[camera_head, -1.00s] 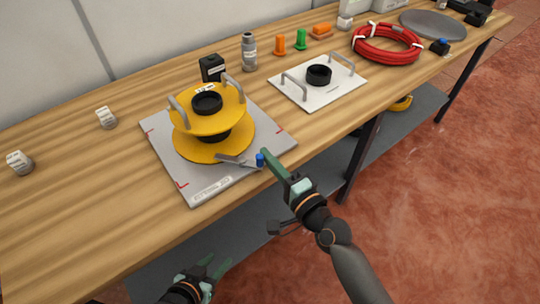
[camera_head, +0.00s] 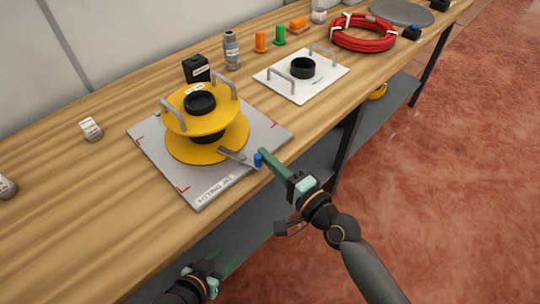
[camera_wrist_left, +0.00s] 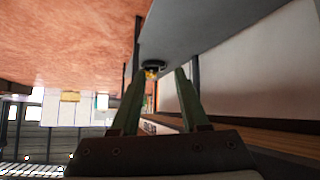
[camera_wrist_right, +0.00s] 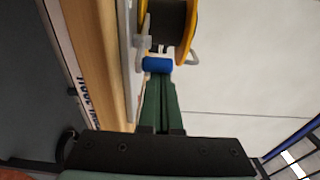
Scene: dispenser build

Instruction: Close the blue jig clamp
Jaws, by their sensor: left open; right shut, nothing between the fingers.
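The jig clamp has a grey metal lever (camera_head: 236,155) with a blue tip (camera_head: 258,159), at the front right edge of the grey jig plate (camera_head: 205,186). A yellow spool (camera_head: 207,138) stands on this plate, and the lever's inner end is close to the spool's lower flange. My right gripper (camera_head: 262,153) is shut and empty, its fingertips at the blue tip. In the right wrist view the blue tip (camera_wrist_right: 157,65) lies just beyond the shut fingers, apparently touching them. My left gripper (camera_head: 230,264) is open and empty, low in front of the table edge.
A white plate (camera_head: 300,75) with handles and a black ring lies to the right of the jig. A red cable coil (camera_head: 362,33), orange and green pieces and small bottles stand farther back. A grey shelf (camera_head: 210,242) runs under the table. The front left tabletop is clear.

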